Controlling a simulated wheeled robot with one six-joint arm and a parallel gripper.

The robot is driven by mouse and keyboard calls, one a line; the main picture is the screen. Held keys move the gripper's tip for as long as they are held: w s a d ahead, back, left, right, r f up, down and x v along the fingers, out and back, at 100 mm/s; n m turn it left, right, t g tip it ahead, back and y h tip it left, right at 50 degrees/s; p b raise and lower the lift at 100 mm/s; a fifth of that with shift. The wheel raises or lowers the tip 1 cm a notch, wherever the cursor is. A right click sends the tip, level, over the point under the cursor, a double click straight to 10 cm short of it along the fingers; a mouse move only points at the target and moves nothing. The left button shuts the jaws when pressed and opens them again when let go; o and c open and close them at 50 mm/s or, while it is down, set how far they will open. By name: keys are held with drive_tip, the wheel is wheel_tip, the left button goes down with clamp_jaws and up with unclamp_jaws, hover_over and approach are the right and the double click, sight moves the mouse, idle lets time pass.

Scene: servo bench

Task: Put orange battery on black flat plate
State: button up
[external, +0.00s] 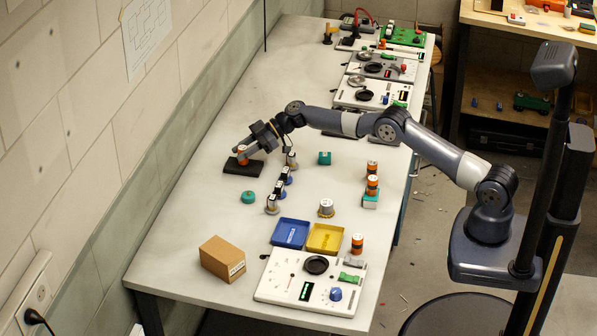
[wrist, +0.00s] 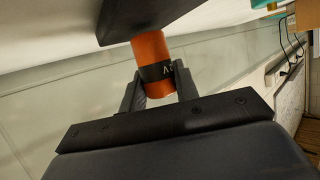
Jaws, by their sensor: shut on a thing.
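The orange battery (wrist: 152,64) with a black band is between my gripper's fingers (wrist: 158,90) in the wrist view. Its far end meets the edge of the black flat plate (wrist: 130,20) in that view. In the external view the battery (external: 242,155) stands upright at the black flat plate (external: 238,170), which lies on the bench at the left. My gripper (external: 241,150) reaches in from the right and is shut on the battery. Whether the battery's base rests on the plate or is just above it, I cannot tell.
More orange batteries (external: 372,183) stand farther right. Blue (external: 277,233) and yellow (external: 338,232) trays and a cardboard box (external: 222,260) are nearer. The bench left of the plate is clear.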

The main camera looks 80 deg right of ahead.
drive_tip(key=shift+f, duration=0.25)
drive_tip(key=shift+f+b, duration=0.2)
drive_tip(key=shift+b, duration=0.2)
drive_tip(key=o, duration=1)
drive_tip(key=shift+o, duration=0.2)
drive_tip(key=shift+r, duration=0.15)
drive_tip(key=shift+r+p, duration=0.15)
drive_tip(key=shift+p, duration=0.3)
drive_tip(key=shift+s+d, duration=0.25)
drive_tip(key=b+v, duration=0.3)
drive_tip(key=v, duration=0.8)
drive_tip(key=shift+s+d, duration=0.1)
drive_tip(key=shift+s, duration=0.05)
